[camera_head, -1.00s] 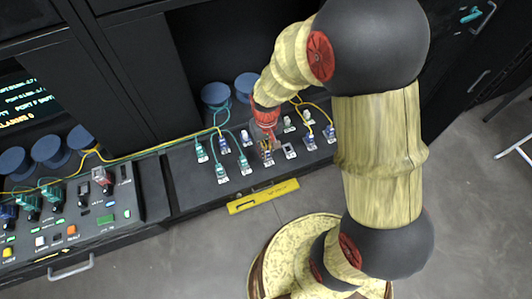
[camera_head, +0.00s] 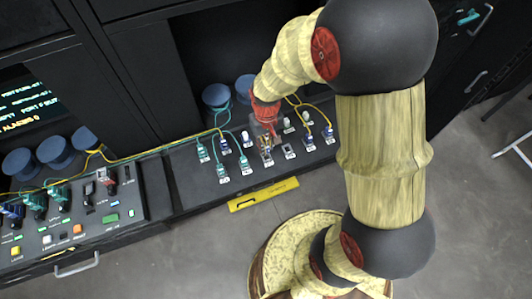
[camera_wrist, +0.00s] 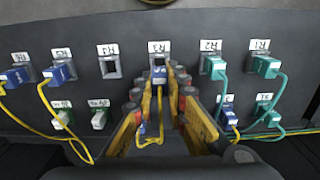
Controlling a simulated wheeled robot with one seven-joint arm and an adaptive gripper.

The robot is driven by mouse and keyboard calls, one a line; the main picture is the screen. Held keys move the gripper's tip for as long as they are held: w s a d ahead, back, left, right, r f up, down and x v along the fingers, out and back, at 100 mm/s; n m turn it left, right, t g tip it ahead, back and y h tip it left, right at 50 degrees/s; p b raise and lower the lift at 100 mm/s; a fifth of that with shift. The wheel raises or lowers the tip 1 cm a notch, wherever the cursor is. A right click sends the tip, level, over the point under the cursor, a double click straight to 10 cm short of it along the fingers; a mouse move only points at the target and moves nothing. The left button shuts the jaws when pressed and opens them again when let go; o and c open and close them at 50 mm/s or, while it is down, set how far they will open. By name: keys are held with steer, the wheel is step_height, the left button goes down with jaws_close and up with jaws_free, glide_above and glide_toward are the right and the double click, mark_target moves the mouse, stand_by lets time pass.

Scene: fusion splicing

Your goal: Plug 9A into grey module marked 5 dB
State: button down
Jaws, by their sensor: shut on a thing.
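My gripper (camera_wrist: 160,100) is low over the sloped port panel, its yellow fingers on either side of a blue plug (camera_wrist: 158,76). It is shut on this plug. The plug sits at the port labelled R3, and a yellow cable (camera_wrist: 150,138) hangs from it between the fingers. I cannot tell whether the plug is fully seated. In the head view my gripper (camera_head: 266,122) is over the middle of the panel and partly hides it. I cannot read 9A on any plug or 5 dB on any module.
An empty port (camera_wrist: 109,62) is left of the held plug. Blue plugs with yellow cables (camera_wrist: 61,72) are further left; green plugs (camera_wrist: 265,66) are on the right. A control panel (camera_head: 75,225) stands at the head view's left.

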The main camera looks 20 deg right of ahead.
steer(key=shift+r+p, duration=0.65)
steer(key=shift+r, duration=0.3)
steer(key=shift+r, duration=0.1)
